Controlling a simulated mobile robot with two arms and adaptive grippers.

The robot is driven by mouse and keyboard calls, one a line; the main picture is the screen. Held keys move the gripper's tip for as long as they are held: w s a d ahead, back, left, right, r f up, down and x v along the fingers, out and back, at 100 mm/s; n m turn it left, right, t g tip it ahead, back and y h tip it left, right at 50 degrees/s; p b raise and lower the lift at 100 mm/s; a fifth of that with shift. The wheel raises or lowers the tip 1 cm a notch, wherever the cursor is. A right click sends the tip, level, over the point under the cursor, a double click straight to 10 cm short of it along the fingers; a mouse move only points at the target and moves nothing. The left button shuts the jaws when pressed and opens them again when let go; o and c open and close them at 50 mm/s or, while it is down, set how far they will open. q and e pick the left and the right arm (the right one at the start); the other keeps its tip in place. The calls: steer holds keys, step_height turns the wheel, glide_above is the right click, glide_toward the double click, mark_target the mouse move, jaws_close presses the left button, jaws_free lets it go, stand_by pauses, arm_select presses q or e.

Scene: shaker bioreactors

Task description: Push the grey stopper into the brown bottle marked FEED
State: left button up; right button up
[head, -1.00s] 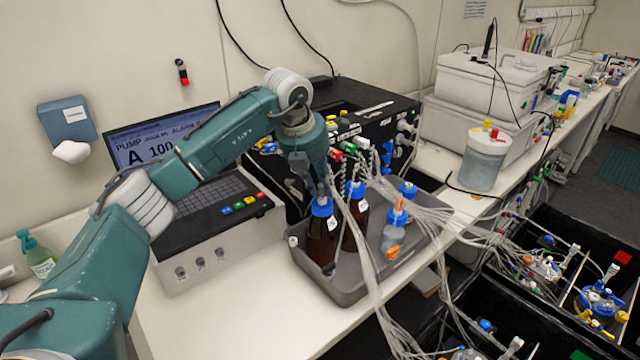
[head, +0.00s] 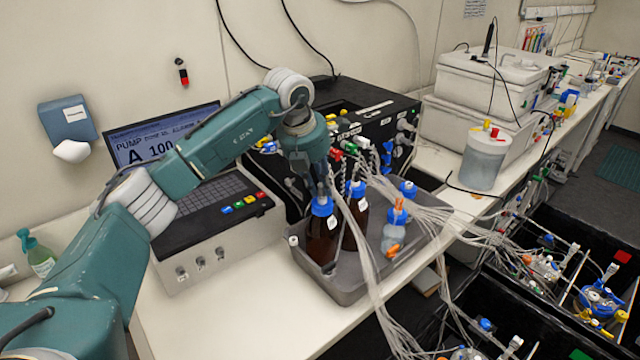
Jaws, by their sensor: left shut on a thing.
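Two brown bottles with blue collars and small white tags stand upright in a grey tray (head: 345,292). The front brown bottle (head: 320,246) is directly under my left gripper (head: 321,192), and the other brown bottle (head: 357,228) is just behind it to the right. The tag writing is too small to read, so I cannot tell which is FEED. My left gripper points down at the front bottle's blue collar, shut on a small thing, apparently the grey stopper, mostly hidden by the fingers. I cannot tell if it touches the bottle's mouth. My right gripper is out of view.
A clear bottle with a blue cap and orange clips (head: 394,238) shares the tray. Tubing (head: 420,215) runs close on the right. A black pump unit (head: 375,125) stands behind, and a keyboard console (head: 215,215) stands left. The bench in front is clear.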

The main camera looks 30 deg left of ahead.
arm_select(q)
steer(key=shift+f+b, duration=0.3)
steer(key=shift+f, duration=0.2)
steer(key=o, duration=0.9)
steer(key=shift+c, duration=0.2)
steer(key=shift+r, duration=0.25)
steer(key=v, duration=1.1)
steer(key=shift+r, duration=0.25)
steer(key=shift+s+a, duration=0.1)
steer(key=shift+s, duration=0.05)
